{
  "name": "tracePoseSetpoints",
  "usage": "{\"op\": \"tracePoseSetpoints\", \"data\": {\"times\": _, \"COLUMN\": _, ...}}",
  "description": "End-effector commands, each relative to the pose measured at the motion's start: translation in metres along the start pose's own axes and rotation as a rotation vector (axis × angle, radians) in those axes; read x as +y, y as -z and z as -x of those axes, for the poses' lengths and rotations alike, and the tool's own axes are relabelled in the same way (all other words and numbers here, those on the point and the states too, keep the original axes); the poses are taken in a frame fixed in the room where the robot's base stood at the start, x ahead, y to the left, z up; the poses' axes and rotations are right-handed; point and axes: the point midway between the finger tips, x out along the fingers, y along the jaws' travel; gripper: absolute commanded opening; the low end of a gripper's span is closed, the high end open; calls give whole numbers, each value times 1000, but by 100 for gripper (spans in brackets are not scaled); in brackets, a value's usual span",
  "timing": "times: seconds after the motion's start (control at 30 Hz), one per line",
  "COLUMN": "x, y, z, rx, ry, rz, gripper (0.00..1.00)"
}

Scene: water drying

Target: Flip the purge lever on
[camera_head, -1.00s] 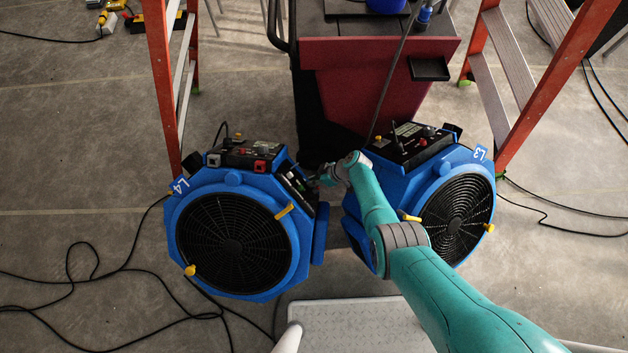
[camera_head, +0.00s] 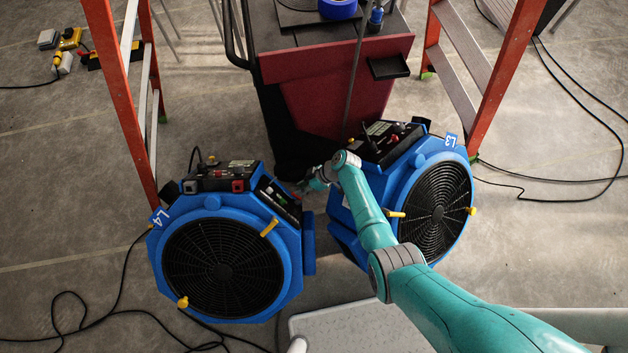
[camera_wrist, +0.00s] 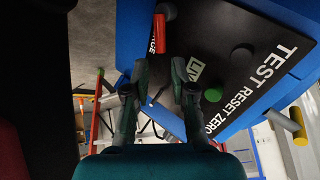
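A red lever (camera_wrist: 160,34) with a grey end sits on a black panel (camera_wrist: 215,50) in the wrist view. Part of a white label beside it shows; the full word is hidden. The panel also carries green and dark round buttons and the words TEST RESET ZERO. My gripper (camera_wrist: 160,78) is open and empty, its two fingers apart just below the lever in the picture, not visibly touching it. In the head view my gripper (camera_head: 308,187) is between the two blue fan units, close to the side panel (camera_head: 278,200) of the left unit, L4.
The left blue unit (camera_head: 162,262) and the right blue unit (camera_head: 408,225), marked L3, flank my arm closely. A dark red cart (camera_head: 335,85) stands behind. Orange ladders (camera_head: 120,95) (camera_head: 505,80) stand on both sides. Black cables (camera_head: 75,325) lie on the floor.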

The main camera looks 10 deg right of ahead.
Motion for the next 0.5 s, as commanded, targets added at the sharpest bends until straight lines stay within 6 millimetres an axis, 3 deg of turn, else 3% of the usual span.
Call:
{"op": "tracePoseSetpoints", "data": {"times": 0.3, "x": 0, "y": 0, "z": 48, "rx": 0, "ry": -3, "rz": 0, "gripper": 25}}
{"op": "tracePoseSetpoints", "data": {"times": 0.5, "x": 0, "y": -1, "z": 65, "rx": -1, "ry": -1, "rz": 0, "gripper": 25}}
